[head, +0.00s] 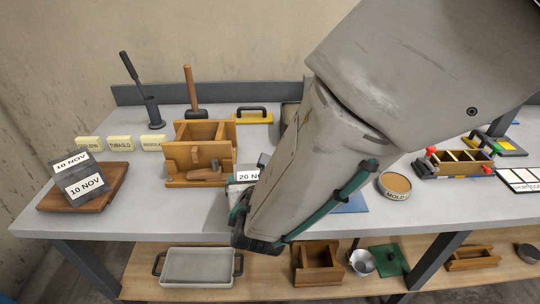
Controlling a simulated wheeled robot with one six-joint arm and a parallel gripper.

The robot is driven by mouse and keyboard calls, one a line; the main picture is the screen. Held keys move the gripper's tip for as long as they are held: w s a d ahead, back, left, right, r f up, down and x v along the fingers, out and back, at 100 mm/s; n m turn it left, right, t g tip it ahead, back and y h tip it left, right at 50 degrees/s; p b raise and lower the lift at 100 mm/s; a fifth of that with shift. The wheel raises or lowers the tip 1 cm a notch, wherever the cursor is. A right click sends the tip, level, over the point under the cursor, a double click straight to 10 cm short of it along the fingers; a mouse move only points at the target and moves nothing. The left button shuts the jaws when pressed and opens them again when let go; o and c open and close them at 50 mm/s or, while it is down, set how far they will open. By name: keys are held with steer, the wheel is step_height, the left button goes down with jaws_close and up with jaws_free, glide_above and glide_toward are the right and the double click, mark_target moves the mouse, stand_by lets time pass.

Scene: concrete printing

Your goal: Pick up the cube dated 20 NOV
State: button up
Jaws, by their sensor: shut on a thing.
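The cube labelled "20 N…" (247,176) is near the front edge of the table, left of the middle. Only its pale label and a little of its side show; the rest of its date is hidden behind my arm. My gripper (240,215) is down at this cube and shut on it. Its fingertips are mostly hidden by my arm, and I cannot tell whether the cube is lifted off the table. Another dark grey cube, labelled "10 NOV" (82,187), sits on a brown wooden board (115,187) at the left.
A wooden box mould (200,130) stands just behind the held cube. Yellow name tags (120,143), a mallet (190,90) and a round MOLD tin (394,185) are on the table. A tray (198,268) lies on the lower shelf.

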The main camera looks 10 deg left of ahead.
step_height(320, 180, up, 3)
steer(key=shift+f, duration=0.1)
steer(key=s+a+r, duration=0.1)
steer(key=s, duration=1.4)
steer(key=shift+s+a, duration=0.2)
steer(key=shift+a, duration=0.1)
